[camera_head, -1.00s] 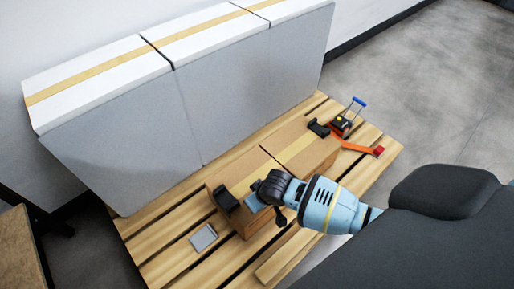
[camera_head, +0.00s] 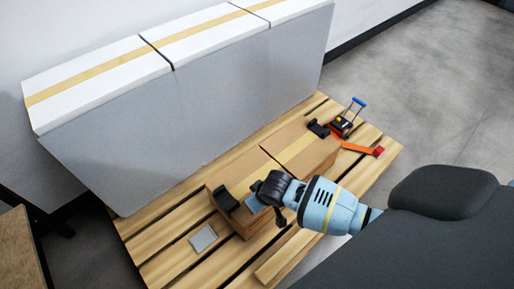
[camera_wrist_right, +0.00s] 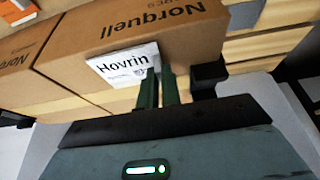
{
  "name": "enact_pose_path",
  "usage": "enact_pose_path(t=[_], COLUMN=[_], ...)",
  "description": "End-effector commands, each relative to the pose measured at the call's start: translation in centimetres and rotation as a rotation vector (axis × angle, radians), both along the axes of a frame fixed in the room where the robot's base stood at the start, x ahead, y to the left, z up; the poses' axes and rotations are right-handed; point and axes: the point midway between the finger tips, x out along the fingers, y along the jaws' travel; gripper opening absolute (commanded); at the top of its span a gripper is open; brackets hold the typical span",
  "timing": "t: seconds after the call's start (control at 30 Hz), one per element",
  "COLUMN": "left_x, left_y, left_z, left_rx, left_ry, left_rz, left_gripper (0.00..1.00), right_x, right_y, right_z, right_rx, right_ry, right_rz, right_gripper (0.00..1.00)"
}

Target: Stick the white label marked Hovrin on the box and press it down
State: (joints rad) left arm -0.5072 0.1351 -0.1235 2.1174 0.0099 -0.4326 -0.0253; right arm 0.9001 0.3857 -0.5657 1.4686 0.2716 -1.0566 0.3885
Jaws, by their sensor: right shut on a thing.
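The white label marked Hovrin (camera_wrist_right: 125,64) shows in the right wrist view, lying over the side face of a brown cardboard box (camera_wrist_right: 190,30) printed Norquell. My right gripper (camera_wrist_right: 160,85) is shut on the label's right edge, its green fingers close together. I cannot tell whether the label's whole back touches the box. In the head view my right gripper (camera_head: 260,201) is at the front side of the near left box (camera_head: 239,176), and the label is hidden there. My left gripper is not in view.
The boxes stand on a wooden pallet (camera_head: 180,221). Black corner pieces (camera_head: 226,199) (camera_head: 318,129) sit on their ends. A small grey plate (camera_head: 203,238) lies front left. Large grey-sided cartons (camera_head: 190,105) stand behind.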

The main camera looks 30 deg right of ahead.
Motion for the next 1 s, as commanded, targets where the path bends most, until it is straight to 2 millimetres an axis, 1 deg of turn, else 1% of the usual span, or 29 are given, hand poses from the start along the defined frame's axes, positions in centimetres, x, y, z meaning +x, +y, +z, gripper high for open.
enact_pose_path(t=[0.43,0.5,0.63,0.67,1.0], left_x=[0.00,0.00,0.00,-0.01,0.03], left_y=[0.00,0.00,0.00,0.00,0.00], left_z=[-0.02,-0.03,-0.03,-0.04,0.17], left_rx=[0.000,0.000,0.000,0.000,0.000], left_ry=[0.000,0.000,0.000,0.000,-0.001], left_rz=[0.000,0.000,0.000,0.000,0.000], left_gripper=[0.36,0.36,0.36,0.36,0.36], right_x=[-0.02,-0.02,-0.02,-0.02,0.00], right_y=[0.00,0.00,0.00,0.00,0.00], right_z=[-0.24,-0.24,-0.24,-0.24,0.00], right_rx=[0.000,0.000,0.000,0.000,0.000], right_ry=[0.001,0.001,0.001,0.001,0.000], right_rz=[0.000,0.000,0.000,0.000,0.000], right_gripper=[0.00,0.12,0.29,0.31,0.31])
